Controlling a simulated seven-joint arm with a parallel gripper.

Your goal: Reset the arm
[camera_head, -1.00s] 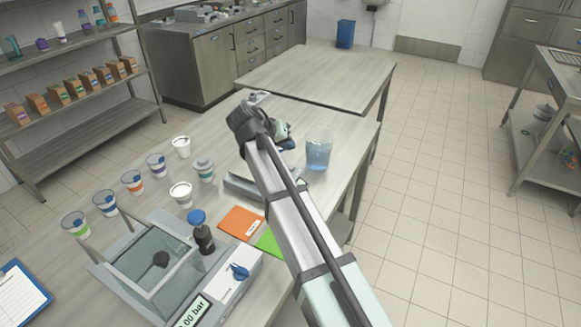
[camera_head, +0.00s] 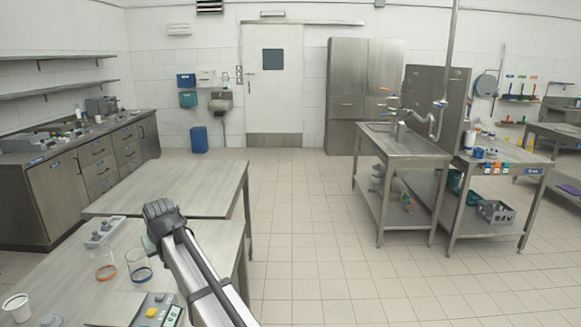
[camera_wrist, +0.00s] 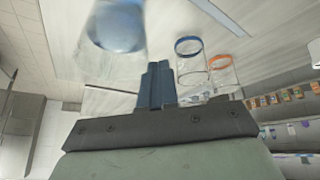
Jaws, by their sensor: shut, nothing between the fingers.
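My gripper (camera_wrist: 157,82) shows in the wrist view with its two dark blue fingers together and nothing between them. In the head view my arm reaches up from the bottom middle over the near table (camera_head: 75,265). Its bent wrist hides the gripper's fingers there. In the wrist view a clear vessel with blue liquid (camera_wrist: 117,27) is at upper left, apart from the fingers. A blue-rimmed clear cup (camera_wrist: 188,61) and an orange-rimmed clear cup (camera_wrist: 222,75) are to the right of the fingers.
In the head view the blue-rimmed cup (camera_head: 139,267), orange-rimmed cup (camera_head: 104,266), a grey knobbed block (camera_head: 104,233), a device with a display (camera_head: 158,311) and a white cup (camera_head: 17,308) stand on the near table. A second table (camera_head: 180,188) is bare.

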